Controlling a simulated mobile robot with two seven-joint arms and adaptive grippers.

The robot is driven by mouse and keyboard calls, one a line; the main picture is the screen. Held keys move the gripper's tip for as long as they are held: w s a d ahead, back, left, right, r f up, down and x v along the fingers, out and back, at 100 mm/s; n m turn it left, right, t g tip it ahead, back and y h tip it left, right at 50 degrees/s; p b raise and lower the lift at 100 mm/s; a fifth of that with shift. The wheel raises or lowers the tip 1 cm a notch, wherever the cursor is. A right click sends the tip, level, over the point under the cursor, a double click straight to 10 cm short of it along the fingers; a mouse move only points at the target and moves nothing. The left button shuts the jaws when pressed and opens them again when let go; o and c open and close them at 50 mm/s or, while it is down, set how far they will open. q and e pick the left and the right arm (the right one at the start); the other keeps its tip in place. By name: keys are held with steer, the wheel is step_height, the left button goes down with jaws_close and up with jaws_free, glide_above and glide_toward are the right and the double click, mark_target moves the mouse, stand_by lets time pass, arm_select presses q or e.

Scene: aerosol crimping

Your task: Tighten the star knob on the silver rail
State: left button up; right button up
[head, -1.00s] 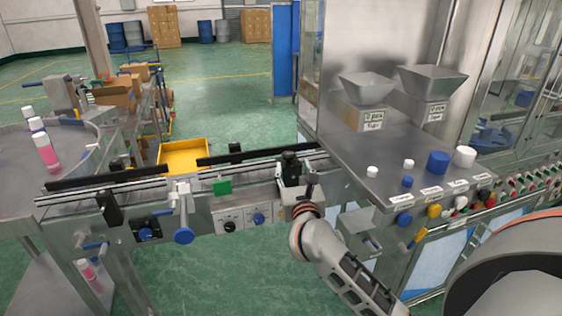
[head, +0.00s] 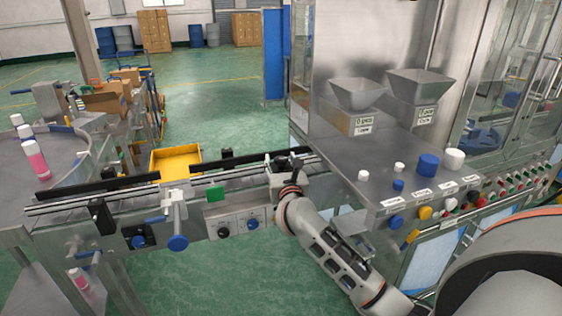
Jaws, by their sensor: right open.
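The silver rail (head: 235,174) runs along the conveyor from the left toward the machine table. My wrist hides most of that spot. I cannot make out the star knob's shape or tell whether the fingers touch it. My left gripper is not in view.
A blue round knob on a silver post (head: 178,243) and a small control box (head: 238,224) are on the conveyor's front. The machine table (head: 350,195) with white and blue caps is right of my arm. A yellow bin (head: 175,162) is behind the rail.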

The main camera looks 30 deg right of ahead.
steer(key=c, duration=1.1)
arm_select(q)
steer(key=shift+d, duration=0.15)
